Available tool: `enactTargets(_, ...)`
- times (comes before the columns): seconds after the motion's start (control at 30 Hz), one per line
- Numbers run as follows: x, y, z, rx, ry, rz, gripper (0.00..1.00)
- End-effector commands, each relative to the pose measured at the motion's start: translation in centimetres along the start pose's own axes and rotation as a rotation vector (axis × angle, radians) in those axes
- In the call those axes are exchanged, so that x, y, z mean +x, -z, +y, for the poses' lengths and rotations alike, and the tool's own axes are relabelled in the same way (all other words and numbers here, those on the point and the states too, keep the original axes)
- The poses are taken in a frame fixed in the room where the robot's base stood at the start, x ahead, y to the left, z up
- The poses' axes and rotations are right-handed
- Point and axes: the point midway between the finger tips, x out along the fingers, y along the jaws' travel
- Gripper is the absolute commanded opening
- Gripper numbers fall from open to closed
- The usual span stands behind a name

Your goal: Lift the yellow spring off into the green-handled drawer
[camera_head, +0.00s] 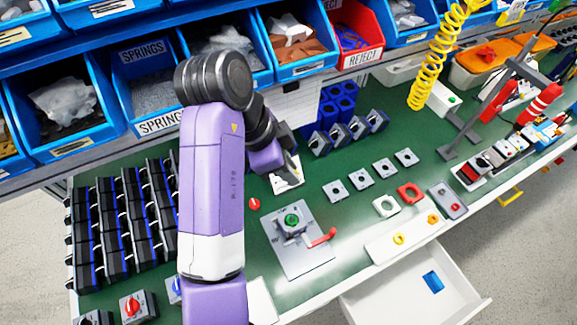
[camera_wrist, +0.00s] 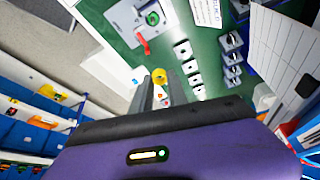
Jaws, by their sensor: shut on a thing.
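My gripper (camera_wrist: 159,82) is shut on a small round yellow piece, the yellow spring (camera_wrist: 159,75), which shows between the fingertips in the wrist view. In the head view my gripper (camera_head: 288,166) is above the back of the green bench, partly hidden behind my forearm, and the held spring cannot be made out there. A white drawer (camera_head: 365,300) stands pulled out at the bottom right of the head view, with a blue piece (camera_head: 433,282) inside. Its handle is out of view, so I cannot tell its colour.
The rotary switch (camera_head: 292,222) with a red lever (camera_head: 323,238) stands on a grey plate. Yellow rings (camera_head: 398,239) lie on a white strip right of it. Grey square parts stand behind. Blue bins (camera_head: 150,70) line the back, and a yellow coiled hose (camera_head: 430,75) hangs at right.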

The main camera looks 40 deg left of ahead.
Motion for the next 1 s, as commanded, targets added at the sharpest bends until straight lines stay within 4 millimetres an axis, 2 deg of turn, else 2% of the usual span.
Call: enactTargets(1.0, -4.3, 1.8, -0.1, 0.002, 0.003, 0.000, 0.00)
